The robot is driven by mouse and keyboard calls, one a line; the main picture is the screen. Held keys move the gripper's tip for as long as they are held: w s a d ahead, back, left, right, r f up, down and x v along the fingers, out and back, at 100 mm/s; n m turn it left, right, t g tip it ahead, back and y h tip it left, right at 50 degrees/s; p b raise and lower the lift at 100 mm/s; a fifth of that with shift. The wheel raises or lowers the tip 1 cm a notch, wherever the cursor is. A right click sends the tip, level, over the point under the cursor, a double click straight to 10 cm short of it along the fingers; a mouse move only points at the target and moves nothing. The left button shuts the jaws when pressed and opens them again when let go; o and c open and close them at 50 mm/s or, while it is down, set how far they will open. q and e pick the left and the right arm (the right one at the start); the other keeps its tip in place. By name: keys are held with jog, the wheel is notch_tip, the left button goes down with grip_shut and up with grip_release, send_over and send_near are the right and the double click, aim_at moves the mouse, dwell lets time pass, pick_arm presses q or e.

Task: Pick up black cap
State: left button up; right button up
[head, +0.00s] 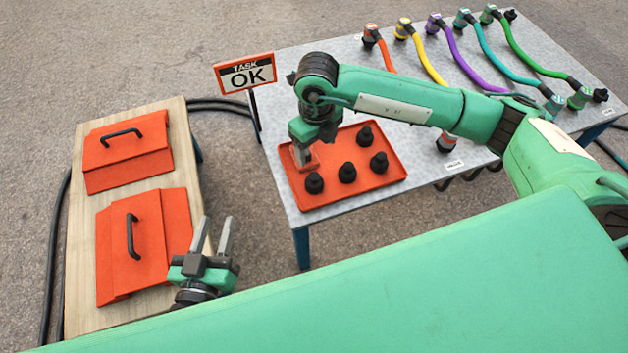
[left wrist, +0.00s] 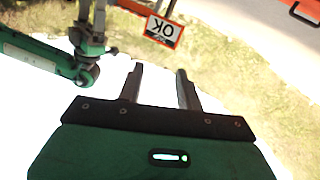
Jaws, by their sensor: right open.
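Several black caps stand upright in a red tray (head: 394,176) on the metal table: one at the back (head: 365,135), one at the right (head: 379,162), one in the middle (head: 347,172) and one at the front left (head: 314,183). My right gripper (head: 305,163) points down over the tray's left part, left of these caps. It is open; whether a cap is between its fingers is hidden. My left gripper (head: 213,235) is open and empty beside the wooden bench, away from the caps. Its spread fingers also show in the left wrist view (left wrist: 160,88).
A "TASK OK" sign (head: 247,73) stands left of the tray. The wooden bench (head: 85,210) carries two red lids with black handles (head: 121,136). Several coloured hoses, including a purple one (head: 462,58), lie at the table's back right. My right arm passes over the table.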

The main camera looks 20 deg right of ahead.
aim_at(314, 176)
notch_tip(314, 176, down, 8)
jog(key=shift+r+b, duration=0.25)
jog(key=shift+b, duration=0.4)
jog(key=shift+s+a+f+b, duration=0.15)
jog(key=shift+f+b, duration=0.25)
jog(key=shift+f, duration=1.05)
jog(key=shift+a+f+b, duration=0.15)
jog(key=shift+f+b, duration=0.2)
jog(key=shift+f, duration=1.05)
pick_arm(q)
jog(key=a+r+t, duration=0.2)
jog(key=r+t, duration=0.2)
jog(key=r, duration=0.2)
jog(key=w+a+r+t, duration=0.1)
jog(key=a+r+t, duration=0.1)
jog(key=r+t, duration=0.2)
notch_tip(314, 176, up, 3)
jog(key=shift+w+f+h, duration=0.1)
jog(key=shift+w+h, duration=0.15)
jog(key=shift+h, duration=0.05)
jog(key=shift+d, duration=0.1)
pick_arm(e)
jog(key=shift+c, duration=0.4)
jog(key=c, duration=1)
